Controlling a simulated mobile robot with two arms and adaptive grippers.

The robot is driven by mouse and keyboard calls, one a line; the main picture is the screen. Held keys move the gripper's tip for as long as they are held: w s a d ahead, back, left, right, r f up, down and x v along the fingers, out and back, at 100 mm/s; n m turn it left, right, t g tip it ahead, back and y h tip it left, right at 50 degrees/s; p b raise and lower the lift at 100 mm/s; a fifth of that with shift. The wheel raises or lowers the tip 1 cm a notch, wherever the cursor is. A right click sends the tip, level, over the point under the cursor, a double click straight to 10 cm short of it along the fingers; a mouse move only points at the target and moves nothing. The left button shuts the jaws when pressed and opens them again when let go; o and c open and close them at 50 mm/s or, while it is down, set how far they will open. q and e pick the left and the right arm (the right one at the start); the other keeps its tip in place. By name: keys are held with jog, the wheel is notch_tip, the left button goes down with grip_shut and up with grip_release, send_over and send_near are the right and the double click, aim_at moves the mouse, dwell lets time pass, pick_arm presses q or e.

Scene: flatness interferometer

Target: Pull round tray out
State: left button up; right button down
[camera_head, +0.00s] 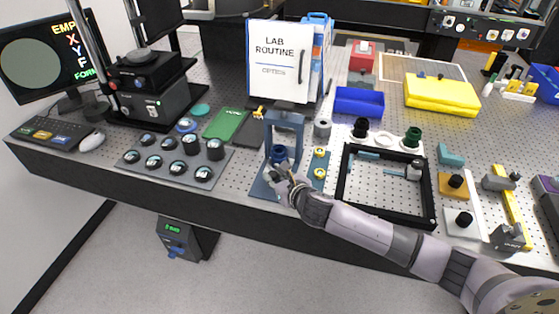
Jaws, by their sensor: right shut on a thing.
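My right gripper (281,172) reaches in from the lower right to the front of a blue-grey upright frame (285,118) near the table's front edge. It is shut at a dark blue round piece (278,153), which stands within the frame's opening. The fingers and the wrist hide part of this piece and of the flat blue base (262,189). I cannot clearly make out a round tray; the dark blue round piece is the round part at the gripper. My left gripper is not in view.
Left of the frame lies a grey board (218,171) with several round black pieces. A narrow blue plate (319,172) with yellow knobs stands close on the right. Further right is a black square frame (347,185). A white sign (278,65) stands behind.

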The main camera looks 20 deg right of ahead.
jog(key=s+a, duration=0.1)
jog(key=s+a+p, duration=0.1)
jog(key=s, duration=0.1)
jog(key=shift+s+a, duration=0.2)
jog(key=shift+s, duration=0.05)
jog(key=c, duration=1.3)
grip_release()
jog(key=shift+c, duration=0.2)
jog(key=v, duration=1.2)
jog(key=shift+r, duration=0.1)
